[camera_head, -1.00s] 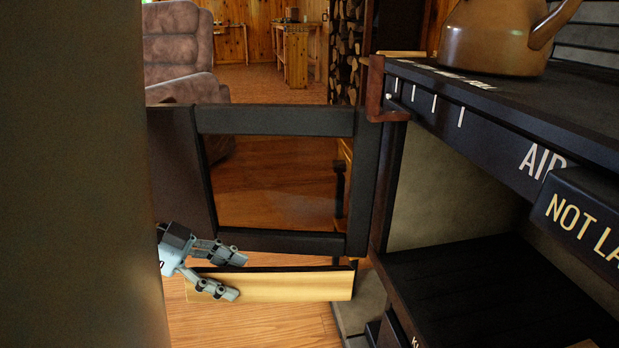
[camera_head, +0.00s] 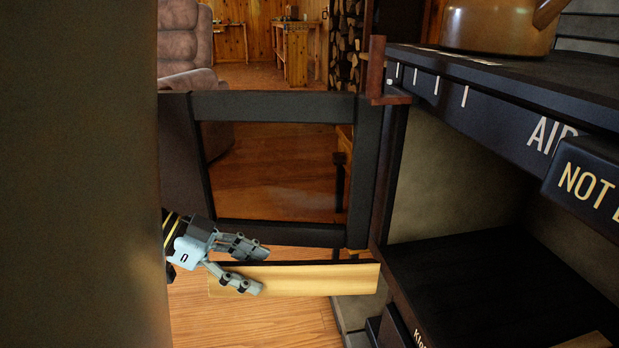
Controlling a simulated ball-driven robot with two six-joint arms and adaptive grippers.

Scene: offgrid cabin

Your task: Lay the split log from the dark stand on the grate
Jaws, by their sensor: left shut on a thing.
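The split log (camera_head: 315,279) is a long pale wooden piece with a dark upper edge, held level below the open stove door. My left gripper (camera_head: 254,268) is shut on its left end. The log's right end reaches the lower left edge of the stove opening. I cannot make out the dark stand. My right gripper is not in view.
The stove door (camera_head: 362,175) stands open, its dark frame just above and behind the log. A kettle (camera_head: 495,25) sits on the stove top (camera_head: 520,75). A large dark column fills the left side. An armchair (camera_head: 187,45) stands behind.

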